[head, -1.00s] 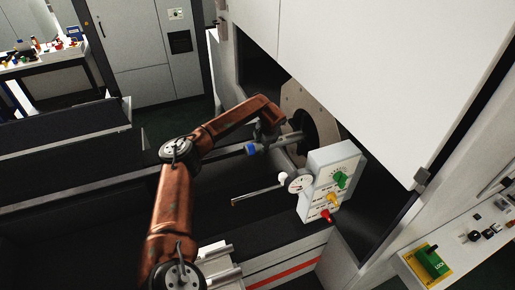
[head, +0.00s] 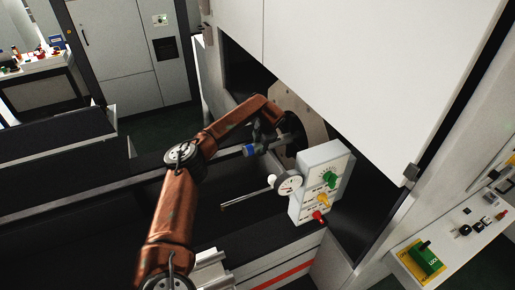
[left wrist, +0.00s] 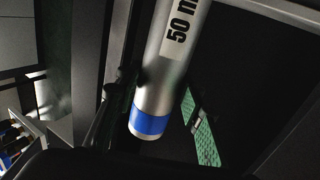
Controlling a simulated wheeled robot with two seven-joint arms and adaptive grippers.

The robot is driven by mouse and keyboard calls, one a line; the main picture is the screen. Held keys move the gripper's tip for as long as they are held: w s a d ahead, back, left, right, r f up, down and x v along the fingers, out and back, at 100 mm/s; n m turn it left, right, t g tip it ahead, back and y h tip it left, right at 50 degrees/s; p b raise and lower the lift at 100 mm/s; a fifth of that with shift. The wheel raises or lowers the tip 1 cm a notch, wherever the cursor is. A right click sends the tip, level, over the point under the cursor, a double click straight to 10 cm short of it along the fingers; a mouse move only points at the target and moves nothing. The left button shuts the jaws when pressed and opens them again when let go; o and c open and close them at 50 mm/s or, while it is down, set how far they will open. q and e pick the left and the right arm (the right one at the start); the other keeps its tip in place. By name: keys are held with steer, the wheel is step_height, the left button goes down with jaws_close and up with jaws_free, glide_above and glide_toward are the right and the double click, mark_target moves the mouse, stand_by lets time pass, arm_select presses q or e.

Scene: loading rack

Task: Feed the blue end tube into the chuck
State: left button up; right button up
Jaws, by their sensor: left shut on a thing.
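A grey metal tube with a blue end (head: 249,150) lies across the head view's middle, its far end at the dark opening of the beige round chuck (head: 308,108). How deep the far end sits is hidden. My left gripper (head: 262,138) is shut on the tube, a little in from the blue end. In the left wrist view the tube (left wrist: 172,72) shows a "50 m" label, cut off at the top, and a blue band (left wrist: 150,122) at its lower end. My right gripper is not in view.
A white machine cover (head: 370,70) overhangs the chuck. Dark troughs (head: 60,185) lie to the left.

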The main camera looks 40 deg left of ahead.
arm_select(q)
steer(key=shift+r, duration=0.1)
steer(key=o, duration=1.4)
steer(key=v, duration=1.2)
steer(key=shift+d, duration=0.1)
